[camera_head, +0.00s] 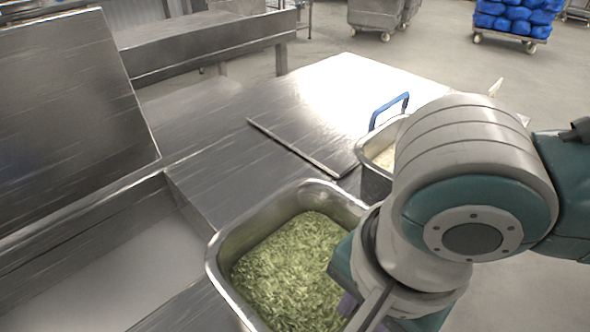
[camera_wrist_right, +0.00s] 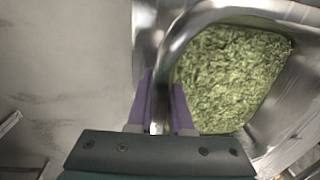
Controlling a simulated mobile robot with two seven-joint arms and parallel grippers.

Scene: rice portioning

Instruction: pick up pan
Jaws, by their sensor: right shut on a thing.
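The pan (camera_head: 262,222) is a deep metal tray filled with chopped green food, at the lower middle of the head view. It sits at the counter's near right side, its lower end cut off by the frame. In the right wrist view, the pan (camera_wrist_right: 268,115) fills the right half. My right gripper (camera_wrist_right: 162,82) has its two purple fingers on either side of the pan's rim and is shut on it. In the head view, my right arm hides most of that gripper and the pan's right side. My left gripper is out of view.
A second metal pan (camera_head: 383,158) with pale contents and a blue handle (camera_head: 390,109) stands behind, partly hidden by my right arm. A thin metal bar (camera_head: 290,146) lies on the counter. A recessed basin (camera_head: 110,265) is at left. The counter's far part (camera_head: 350,85) is clear.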

